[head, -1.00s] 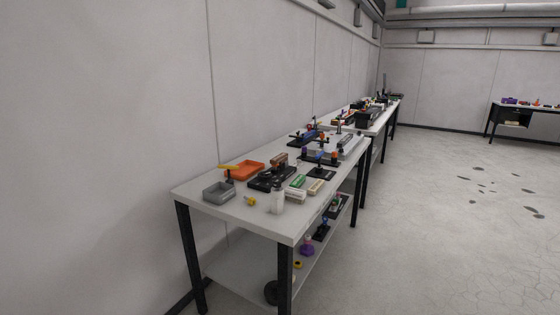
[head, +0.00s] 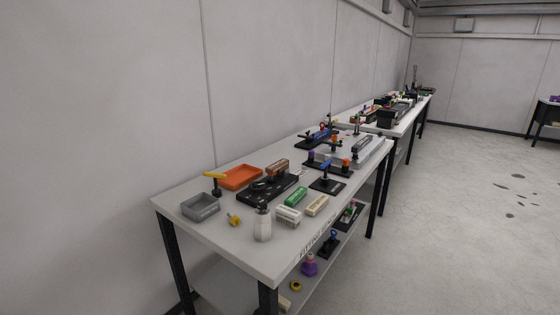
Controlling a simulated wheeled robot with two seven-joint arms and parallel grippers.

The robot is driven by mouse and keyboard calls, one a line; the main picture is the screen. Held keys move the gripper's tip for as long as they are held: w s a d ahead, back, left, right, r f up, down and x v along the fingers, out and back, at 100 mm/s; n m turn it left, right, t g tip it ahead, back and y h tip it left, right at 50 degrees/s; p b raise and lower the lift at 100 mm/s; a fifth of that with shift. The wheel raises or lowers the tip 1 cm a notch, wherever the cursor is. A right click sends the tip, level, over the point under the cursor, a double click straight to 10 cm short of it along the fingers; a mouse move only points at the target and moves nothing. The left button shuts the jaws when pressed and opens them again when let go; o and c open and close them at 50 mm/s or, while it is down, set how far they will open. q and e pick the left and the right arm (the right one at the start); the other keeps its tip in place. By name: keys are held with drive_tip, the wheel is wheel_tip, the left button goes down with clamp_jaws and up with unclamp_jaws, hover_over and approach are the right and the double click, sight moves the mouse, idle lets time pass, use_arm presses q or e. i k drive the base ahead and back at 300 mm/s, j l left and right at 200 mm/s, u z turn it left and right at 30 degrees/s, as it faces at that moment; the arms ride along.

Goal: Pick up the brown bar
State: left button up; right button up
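A brown bar (head: 277,167) sits on a black base plate (head: 258,196) on the near table, toward the back edge by the wall. The black plate also carries a dark rounded part in front of the bar. Neither of my grippers shows in the head view.
The near table (head: 185,235) stands along the wall. On it are an orange tray (head: 240,178), a grey bin (head: 200,207), a yellow-handled tool (head: 216,182), a white bottle (head: 262,225), a green block (head: 296,197) and a cream block (head: 317,206). Open floor (head: 455,240) lies to the right.

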sight(279, 166)
drive_tip(key=i+l+u, duration=0.1)
drive_tip(key=i+l, duration=0.2)
drive_tip(key=i+l+u, duration=0.1)
drive_tip(key=i+l, duration=0.15)
drive_tip(key=l, duration=0.15)
drive_tip(key=i+l+u, duration=0.1)
drive_tip(key=i+l, duration=0.45)
drive_tip(key=l, duration=0.25)
drive_tip(key=i+l+u, duration=0.15)
drive_tip(key=l, duration=0.25)
drive_tip(key=i+l+u, duration=0.1)
drive_tip(key=i+l, duration=0.25)
drive_tip(key=i+l+u, duration=0.1)
drive_tip(key=l, duration=0.45)
drive_tip(key=i+l+u, duration=0.1)
drive_tip(key=i+l, duration=0.2)
drive_tip(key=l, duration=0.2)
